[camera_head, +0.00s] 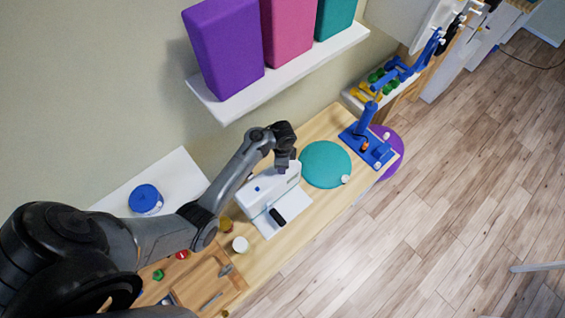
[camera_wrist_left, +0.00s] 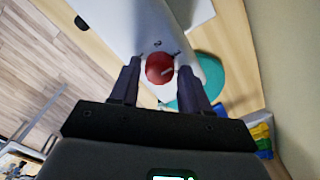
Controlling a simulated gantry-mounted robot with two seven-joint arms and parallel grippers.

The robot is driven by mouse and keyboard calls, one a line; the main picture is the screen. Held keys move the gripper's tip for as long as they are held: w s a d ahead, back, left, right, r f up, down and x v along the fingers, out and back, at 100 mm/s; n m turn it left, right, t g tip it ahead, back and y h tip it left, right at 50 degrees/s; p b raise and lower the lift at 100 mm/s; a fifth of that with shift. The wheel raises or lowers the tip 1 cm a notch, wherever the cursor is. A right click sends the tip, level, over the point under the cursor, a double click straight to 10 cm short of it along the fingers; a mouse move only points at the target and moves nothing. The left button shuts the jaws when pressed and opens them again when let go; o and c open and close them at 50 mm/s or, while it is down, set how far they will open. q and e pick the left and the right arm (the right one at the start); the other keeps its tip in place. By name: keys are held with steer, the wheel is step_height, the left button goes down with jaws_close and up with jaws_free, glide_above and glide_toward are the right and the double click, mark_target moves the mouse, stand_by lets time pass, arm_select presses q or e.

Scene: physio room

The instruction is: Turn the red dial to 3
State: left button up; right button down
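The red dial (camera_wrist_left: 160,68) is a round knob on the white housing of a device, with small printed numbers around it, of which a 2 is the clearest. A pale mark shows on its right side; the setting is hard to read. My left gripper (camera_wrist_left: 158,85) is open, with one dark finger on each side of the dial in the left wrist view; I cannot tell whether they touch it. In the head view my left gripper (camera_head: 284,168) is over the white device (camera_head: 262,190) and hides the dial. My right gripper is in neither view.
A teal round pad (camera_head: 325,164) lies just right of the device. A blue stand (camera_head: 367,145) is beyond it. A white jar (camera_head: 240,244) and a wooden tray (camera_head: 205,283) sit nearer. A shelf (camera_head: 280,75) with coloured blocks overhangs behind.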

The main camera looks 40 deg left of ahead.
arm_select(q)
steer(key=shift+o, duration=0.9)
steer(key=shift+r, duration=3.75)
